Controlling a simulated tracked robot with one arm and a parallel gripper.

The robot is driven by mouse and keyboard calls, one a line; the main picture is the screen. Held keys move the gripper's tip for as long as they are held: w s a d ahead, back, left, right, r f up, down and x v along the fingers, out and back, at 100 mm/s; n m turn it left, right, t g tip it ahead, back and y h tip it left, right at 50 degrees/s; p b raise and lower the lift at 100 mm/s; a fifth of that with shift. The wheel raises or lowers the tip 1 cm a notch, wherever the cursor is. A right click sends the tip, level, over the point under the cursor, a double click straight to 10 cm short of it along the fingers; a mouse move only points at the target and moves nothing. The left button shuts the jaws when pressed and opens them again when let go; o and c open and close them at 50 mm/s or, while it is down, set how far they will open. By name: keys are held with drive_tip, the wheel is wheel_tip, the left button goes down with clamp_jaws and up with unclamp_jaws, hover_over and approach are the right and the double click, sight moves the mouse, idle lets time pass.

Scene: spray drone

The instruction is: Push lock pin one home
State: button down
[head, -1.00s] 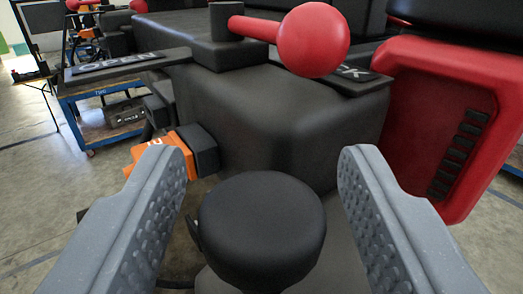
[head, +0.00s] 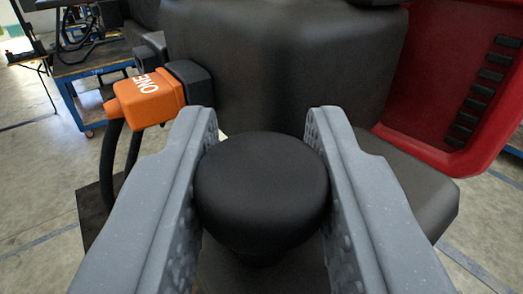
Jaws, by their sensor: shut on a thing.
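A black round knob (head: 262,190) with a smooth domed top stands low in the middle of the head view, on a dark base. My gripper (head: 262,145) is shut on it, with one grey textured finger against each side. The knob's lower part and stem are mostly hidden. The knob shows no label, so I cannot tell whether it belongs to lock pin one. An orange connector (head: 150,98) marked "ONE" sits left of my gripper, against a black block, with black cables hanging from it.
A big dark body (head: 280,65) rises right behind the knob. A red panel with black slots (head: 430,75) stands at the right, above a grey ledge (head: 415,185). A blue-framed cart (head: 95,65) stands at the far left. Bare floor shows at both sides.

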drive_tip(key=shift+f, duration=0.35)
drive_tip(key=c, duration=1.1)
unclamp_jaws()
drive_tip(key=shift+r, duration=0.1)
drive_tip(key=s+b, duration=0.1)
drive_tip(key=s, duration=1.2)
drive_tip(key=shift+s, duration=0.4)
